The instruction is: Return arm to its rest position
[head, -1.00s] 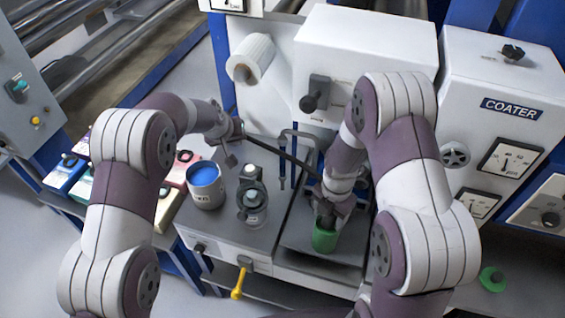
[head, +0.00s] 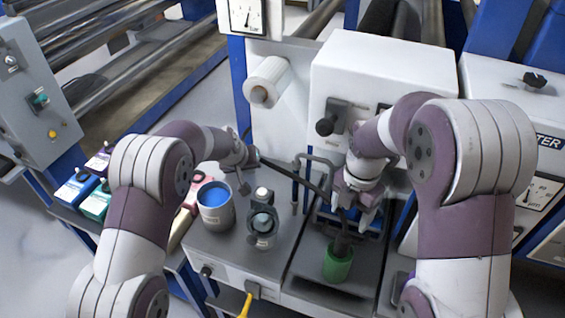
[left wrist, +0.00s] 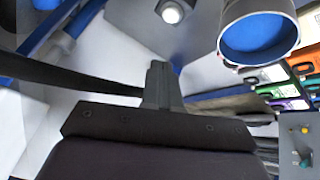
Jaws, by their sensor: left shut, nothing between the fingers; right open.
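My right gripper (head: 358,215) points down, open, above a green cup (head: 338,264). A dark upright piece (head: 343,240) stands in the cup, its top close to the fingers; I cannot tell whether they touch it. My left gripper (head: 243,182) is shut and empty above the left part of the bench, near an open can of blue paint (head: 215,206). In the left wrist view its closed fingers (left wrist: 160,75) show at the middle, with the paint can (left wrist: 258,38) at upper right. A dark bar (head: 290,174) runs from beside the left gripper towards the right one.
A small metal and glass device (head: 262,222) stands on the bench beside the can. A white roll (head: 268,80) and a white machine housing (head: 380,75) rise behind. Coloured boxes (head: 80,187) sit at the left. A yellow handle (head: 247,304) sticks out in front.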

